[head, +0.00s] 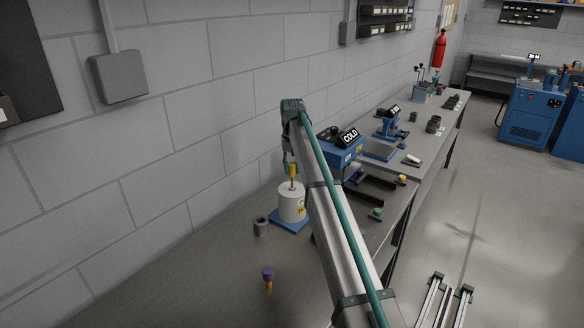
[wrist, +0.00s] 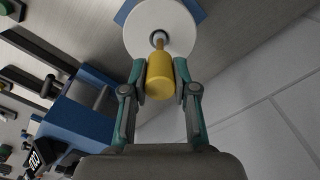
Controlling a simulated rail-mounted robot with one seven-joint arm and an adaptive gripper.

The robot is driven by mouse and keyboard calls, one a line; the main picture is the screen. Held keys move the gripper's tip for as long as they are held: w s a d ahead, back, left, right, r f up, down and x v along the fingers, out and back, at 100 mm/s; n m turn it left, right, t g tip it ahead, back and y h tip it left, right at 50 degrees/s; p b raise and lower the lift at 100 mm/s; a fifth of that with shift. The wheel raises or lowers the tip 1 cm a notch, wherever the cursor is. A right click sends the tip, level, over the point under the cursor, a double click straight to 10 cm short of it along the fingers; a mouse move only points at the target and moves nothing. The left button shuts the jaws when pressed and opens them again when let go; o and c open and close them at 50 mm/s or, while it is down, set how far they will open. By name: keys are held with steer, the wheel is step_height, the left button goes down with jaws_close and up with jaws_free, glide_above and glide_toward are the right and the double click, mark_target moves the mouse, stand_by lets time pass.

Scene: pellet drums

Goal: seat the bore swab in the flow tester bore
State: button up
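The bore swab (wrist: 160,88) has a yellow handle and a thinner shaft, and it also shows in the head view (head: 293,170). My gripper (wrist: 160,68) has its teal fingers on both sides of the yellow handle, apparently touching it. The flow tester (head: 291,205) is a white cylinder on a blue base, seen from above in the wrist view (wrist: 180,38). The swab stands roughly upright over it, its shaft meeting the dark bore at the centre of the top.
A grey cup (head: 261,227) stands just left of the flow tester. A purple-topped piece (head: 268,275) stands nearer on the bench. A blue unit marked COLD (head: 345,150) is to the right, partly behind my arm. The wall (head: 220,120) is close behind.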

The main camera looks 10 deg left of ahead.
steer(key=o, duration=0.5)
steer(key=shift+f, duration=0.1)
steer(key=shift+c, duration=0.2)
